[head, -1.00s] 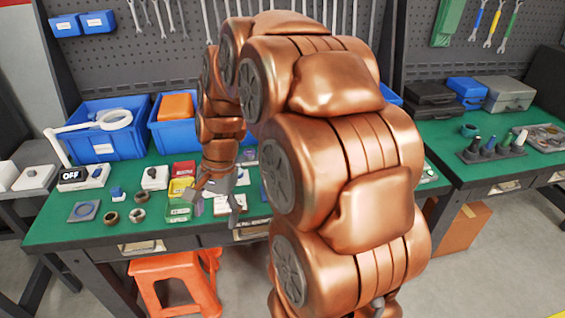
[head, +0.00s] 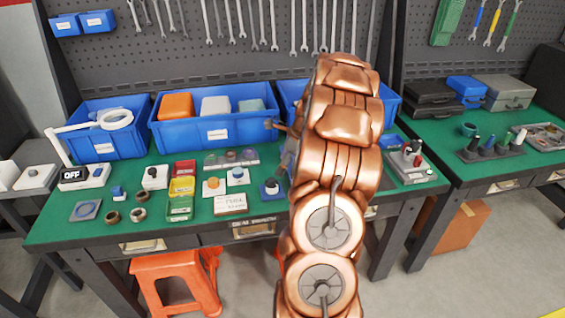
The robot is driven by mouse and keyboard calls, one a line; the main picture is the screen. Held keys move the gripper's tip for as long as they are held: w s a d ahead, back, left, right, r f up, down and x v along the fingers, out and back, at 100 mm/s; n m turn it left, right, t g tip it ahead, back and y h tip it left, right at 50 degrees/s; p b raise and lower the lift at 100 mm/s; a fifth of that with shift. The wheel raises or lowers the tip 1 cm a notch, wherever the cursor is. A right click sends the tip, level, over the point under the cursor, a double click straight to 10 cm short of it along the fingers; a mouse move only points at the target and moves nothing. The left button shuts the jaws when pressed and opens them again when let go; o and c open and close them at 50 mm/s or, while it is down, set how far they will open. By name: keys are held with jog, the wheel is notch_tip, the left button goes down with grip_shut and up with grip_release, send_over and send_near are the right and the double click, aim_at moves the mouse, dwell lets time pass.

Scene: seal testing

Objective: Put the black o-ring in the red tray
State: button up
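The red tray (head: 184,168) sits on the green bench top, at the back of a column with a yellow tray (head: 182,186) and a green tray (head: 179,208). I see no ring in the red tray at this size. A small dark round piece, possibly the black o-ring, shows on a blue block (head: 269,190) right of the trays; I cannot be sure. My gripper (head: 283,168) is just above and right of that block, mostly hidden by my copper arm. Its fingers are too small and covered to tell their opening or any held thing.
Blocks with an orange piece (head: 213,184) and a blue-white piece (head: 237,175) stand between trays and gripper. A grey board with discs (head: 231,158) lies behind them. Blue bins (head: 216,133) line the back. Brown rings (head: 138,214) and a magnifier lamp (head: 115,119) are left.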

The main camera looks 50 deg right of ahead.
aim_at(273, 179)
jog(key=shift+p+x, duration=1.05)
jog(key=shift+x, duration=2.8)
jog(key=shift+a, duration=0.1)
jog(key=shift+c, duration=0.2)
jog(key=shift+r, duration=0.1)
jog(key=c, duration=1.2)
